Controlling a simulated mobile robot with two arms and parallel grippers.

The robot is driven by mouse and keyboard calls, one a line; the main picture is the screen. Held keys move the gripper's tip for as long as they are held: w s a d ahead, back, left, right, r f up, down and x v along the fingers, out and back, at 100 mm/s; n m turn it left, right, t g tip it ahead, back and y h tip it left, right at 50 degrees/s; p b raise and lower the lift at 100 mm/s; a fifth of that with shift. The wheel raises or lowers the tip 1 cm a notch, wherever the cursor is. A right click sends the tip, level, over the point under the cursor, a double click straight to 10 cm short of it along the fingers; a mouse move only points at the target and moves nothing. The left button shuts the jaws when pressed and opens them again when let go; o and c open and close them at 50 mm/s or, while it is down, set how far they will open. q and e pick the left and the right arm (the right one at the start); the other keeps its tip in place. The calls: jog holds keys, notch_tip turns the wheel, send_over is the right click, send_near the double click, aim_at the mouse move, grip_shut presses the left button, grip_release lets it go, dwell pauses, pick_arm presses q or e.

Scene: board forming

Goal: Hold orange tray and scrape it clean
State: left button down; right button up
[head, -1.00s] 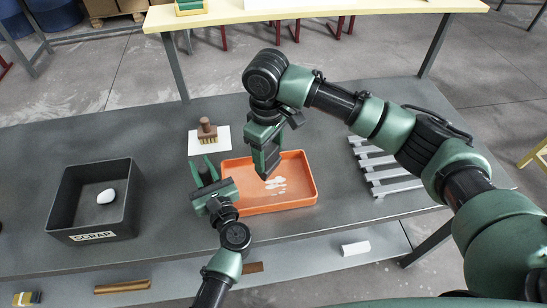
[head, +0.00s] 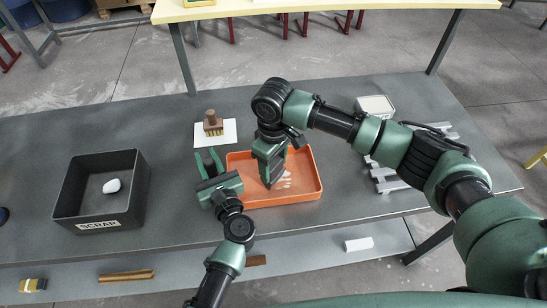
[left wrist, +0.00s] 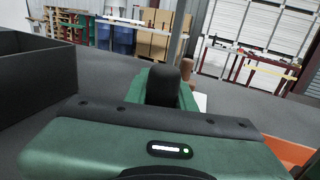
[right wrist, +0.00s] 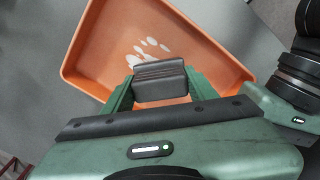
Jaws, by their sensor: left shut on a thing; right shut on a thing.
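The orange tray (head: 312,192) lies on the grey table with white residue (head: 286,180) on its floor. My left gripper (head: 209,162) is at the tray's left side, shut on a dark rounded upright piece (left wrist: 163,85); I cannot tell whether it belongs to the tray. My right gripper (right wrist: 160,90) is shut on a dark ribbed block (right wrist: 160,80), probably the scraper's handle. In the head view the right gripper (head: 270,180) is over the tray and hides part of its floor. The residue (right wrist: 150,42) also shows in the right wrist view, beyond the block. The scraping edge is hidden.
A dark scrap bin (head: 132,195) with a white lump (head: 111,186) inside stands at the left. A wooden brush (head: 212,123) sits on a white sheet (head: 229,132) behind the tray. A grey slatted rack (head: 385,182) and a pale box (head: 375,104) are at the right.

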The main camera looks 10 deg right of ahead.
aim_at(283, 168)
pick_arm(q)
jog(key=shift+s+f, duration=0.15)
jog(key=shift+f, duration=0.25)
pick_arm(e)
jog(key=shift+d+f, duration=0.25)
jog(key=shift+d, duration=0.2)
jog(key=shift+c, duration=0.7)
jog(key=shift+d, duration=1.5)
jog(key=a, duration=0.4)
jog(key=shift+w, duration=0.45)
jog(key=shift+w+d+f, duration=0.1)
jog(key=shift+d, duration=1.8)
jog(key=shift+a, duration=1.95)
jog(key=shift+d+r, duration=0.1)
jog(key=shift+r, duration=4.15)
